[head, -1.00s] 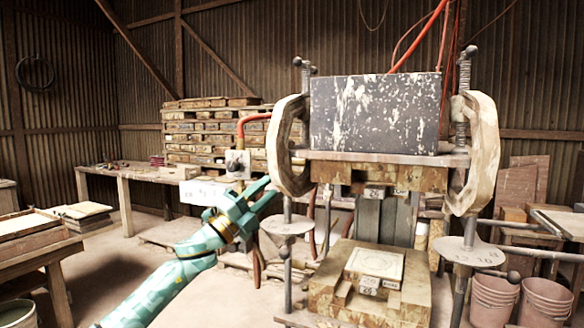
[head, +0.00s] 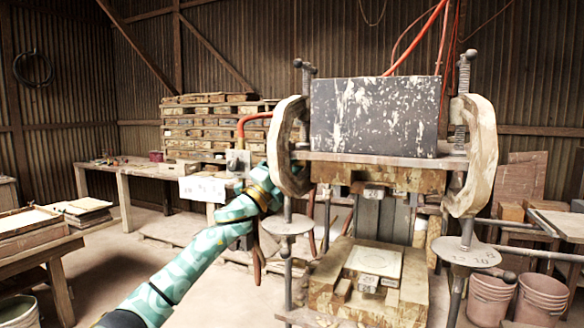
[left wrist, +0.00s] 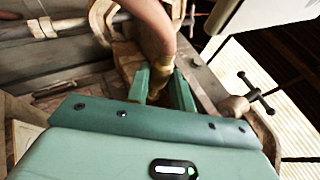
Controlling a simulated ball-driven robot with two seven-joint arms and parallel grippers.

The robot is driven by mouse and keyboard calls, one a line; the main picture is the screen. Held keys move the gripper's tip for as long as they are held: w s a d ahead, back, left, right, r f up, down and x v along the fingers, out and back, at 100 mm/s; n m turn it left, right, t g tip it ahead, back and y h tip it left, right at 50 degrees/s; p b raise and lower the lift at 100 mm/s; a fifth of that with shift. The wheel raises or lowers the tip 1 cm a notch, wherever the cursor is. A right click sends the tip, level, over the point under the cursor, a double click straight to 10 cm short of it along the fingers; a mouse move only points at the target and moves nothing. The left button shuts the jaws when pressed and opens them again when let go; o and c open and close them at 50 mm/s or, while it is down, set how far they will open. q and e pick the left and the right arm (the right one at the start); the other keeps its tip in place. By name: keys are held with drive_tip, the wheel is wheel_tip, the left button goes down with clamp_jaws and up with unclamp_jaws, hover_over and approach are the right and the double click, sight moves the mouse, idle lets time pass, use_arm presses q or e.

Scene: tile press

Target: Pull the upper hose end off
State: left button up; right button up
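The press (head: 290,130) has a curved pale frame on its left side. An orange hose (head: 256,117) bends from a grey valve block (head: 238,160) and runs behind that frame. In the left wrist view a hose (left wrist: 152,22) comes down to a brass-coloured end fitting (left wrist: 160,72). My left gripper (left wrist: 162,78) has its two green fingers on either side of this fitting. I cannot tell whether the fingers press on it. In the head view the fingers are hidden behind the press frame. My right gripper is not in view.
A dark speckled block (head: 375,117) sits on the press plate. A T-handled screw (left wrist: 258,92) stands right of the fingers in the left wrist view. A round plate (head: 287,225) is below the frame. Buckets (head: 543,300) stand at the right. A workbench (head: 130,167) is behind.

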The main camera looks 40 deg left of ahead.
use_arm(q)
clamp_jaws()
drive_tip(key=shift+s+a, duration=0.25)
drive_tip(key=shift+a, duration=0.6)
drive_tip(key=shift+s+a, duration=0.2)
drive_tip(key=shift+a, duration=0.6)
drive_tip(key=shift+o, duration=2.3)
unclamp_jaws()
drive_tip(key=shift+s+a, duration=0.1)
drive_tip(key=shift+a, duration=0.05)
drive_tip(key=shift+f, duration=0.1)
drive_tip(key=s, duration=0.4)
drive_tip(key=s+a, duration=0.1)
drive_tip(key=s, duration=0.3)
drive_tip(key=s+a, duration=0.1)
drive_tip(key=s, duration=0.4)
drive_tip(key=shift+f+b, duration=0.25)
drive_tip(key=shift+b, duration=0.05)
